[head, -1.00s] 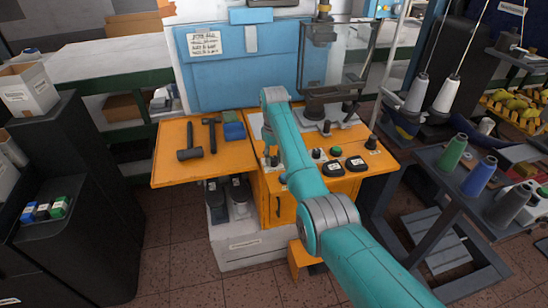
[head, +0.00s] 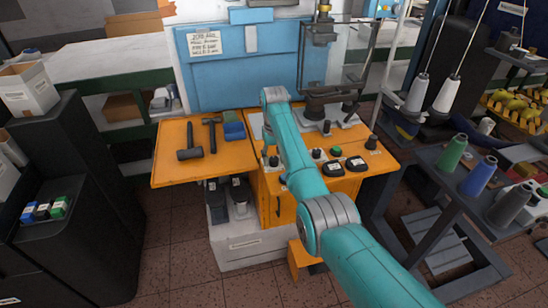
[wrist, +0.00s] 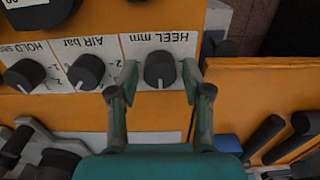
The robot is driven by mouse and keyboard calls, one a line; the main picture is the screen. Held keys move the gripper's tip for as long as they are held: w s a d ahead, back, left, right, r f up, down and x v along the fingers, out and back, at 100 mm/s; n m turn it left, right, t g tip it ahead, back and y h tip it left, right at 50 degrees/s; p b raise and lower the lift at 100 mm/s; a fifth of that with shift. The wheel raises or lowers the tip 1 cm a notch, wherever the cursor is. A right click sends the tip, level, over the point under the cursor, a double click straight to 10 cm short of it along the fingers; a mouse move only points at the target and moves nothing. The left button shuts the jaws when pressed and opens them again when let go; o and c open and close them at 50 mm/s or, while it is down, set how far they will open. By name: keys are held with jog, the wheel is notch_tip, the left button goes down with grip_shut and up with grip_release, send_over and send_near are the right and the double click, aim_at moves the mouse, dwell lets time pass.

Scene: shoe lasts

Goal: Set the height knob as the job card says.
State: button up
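In the wrist view, the knob labelled HEEL mm (wrist: 159,66) is a dark round knob with a white pointer mark, on a white scale plate. My gripper (wrist: 160,80) is open, with one finger on each side of this knob; whether they touch it I cannot tell. To its left are the AIR bar knob (wrist: 86,71) and the HOLD knob (wrist: 24,75). The labels appear upside down. No label reading "height" shows. The job card (head: 208,42) is on the blue panel in the head view; its print is too small to read surely.
The orange bench (head: 170,163) carries a hammer (head: 189,154) and a blue-green block (head: 233,130) on its left. A press head (head: 323,95) stands behind. Thread cones (head: 453,153) stand right.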

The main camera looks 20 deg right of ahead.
aim_at(274, 159)
dwell(0.3)
notch_tip(274, 159, up, 12)
dwell(0.5)
